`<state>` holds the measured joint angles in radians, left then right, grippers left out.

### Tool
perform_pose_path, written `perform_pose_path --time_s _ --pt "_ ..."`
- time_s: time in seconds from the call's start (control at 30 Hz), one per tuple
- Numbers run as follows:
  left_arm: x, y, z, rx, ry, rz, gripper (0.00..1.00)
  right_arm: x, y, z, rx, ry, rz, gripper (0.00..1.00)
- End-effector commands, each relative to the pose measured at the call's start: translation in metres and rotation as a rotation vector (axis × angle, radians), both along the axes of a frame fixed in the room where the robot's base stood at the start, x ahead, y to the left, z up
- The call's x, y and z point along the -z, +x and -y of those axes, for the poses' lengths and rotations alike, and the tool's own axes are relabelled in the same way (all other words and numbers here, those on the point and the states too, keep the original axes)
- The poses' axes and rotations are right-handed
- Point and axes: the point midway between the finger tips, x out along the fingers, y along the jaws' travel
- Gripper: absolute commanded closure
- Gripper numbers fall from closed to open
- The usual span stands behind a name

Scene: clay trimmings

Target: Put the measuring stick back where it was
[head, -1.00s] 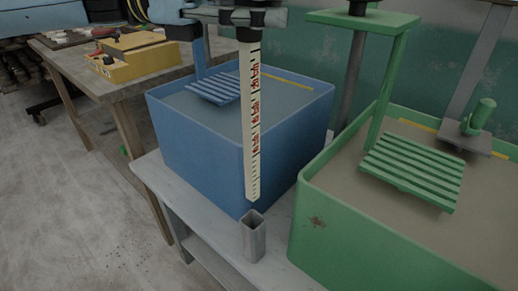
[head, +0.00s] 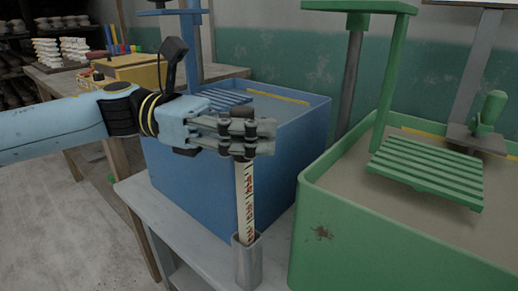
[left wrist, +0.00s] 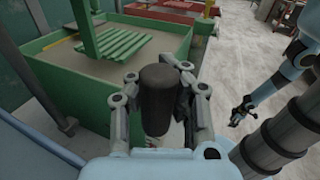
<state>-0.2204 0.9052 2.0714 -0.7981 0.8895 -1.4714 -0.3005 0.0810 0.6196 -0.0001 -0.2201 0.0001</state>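The measuring stick (head: 244,200), white with red and black marks and a dark handle, stands nearly upright. Its lower end is inside the square grey metal holder (head: 248,265), so its tip is hidden. My left gripper (head: 241,137) is at the handle, with a finger on each side, and appears shut on it. The left wrist view shows the dark handle (left wrist: 158,95) between the fingers of my left gripper (left wrist: 158,85). I cannot see my right gripper in the head view; a dark gripper (left wrist: 240,110) on a pale blue arm shows small at the right of the wrist view.
The holder stands on a grey bench (head: 195,235) close to the blue tub (head: 190,185) and the green tub (head: 345,235). Slatted green (head: 425,172) and blue (head: 226,97) racks hang over the tubs. A wooden table with a yellow box (head: 135,72) stands behind at left.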

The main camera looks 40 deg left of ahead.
Motion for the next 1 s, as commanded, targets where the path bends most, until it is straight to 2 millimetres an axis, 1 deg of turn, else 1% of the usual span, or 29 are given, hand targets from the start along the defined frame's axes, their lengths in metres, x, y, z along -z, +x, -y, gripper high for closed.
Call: perform_pose_path --time_s 0.03,0.07,0.3,0.43,0.47,0.7,1.0 --pt "0.0095 0.0001 0.0004 0.000 -0.002 -0.001 1.00 0.0050 -0.0012 0.0001 0.000 0.000 -0.002 0.60" --pt "0.0119 0.0000 0.0003 0.000 -0.001 -0.001 1.00 0.0055 -0.0014 0.0001 0.000 0.000 -0.002 0.60" --pt "0.0113 -0.0001 0.0003 0.001 0.000 0.001 1.00 0.0040 -0.0006 0.0000 0.000 0.000 -0.001 0.60" --pt "0.0155 -0.0001 0.0002 0.000 0.000 0.000 1.00 0.0073 -0.0013 0.0000 0.000 0.000 -0.002 0.60" --pt "0.0151 -0.0001 0.0002 0.000 0.000 0.000 0.98 0.0068 -0.0012 -0.0001 0.000 0.000 -0.002 0.60" --pt "0.0143 -0.0002 0.0002 0.000 0.000 0.000 0.67 0.0063 -0.0008 -0.0002 0.000 0.000 -0.001 0.60" --pt "0.0115 -0.0002 0.0002 0.001 0.000 0.001 0.67 0.0041 -0.0001 -0.0004 0.000 0.000 0.000 0.60"
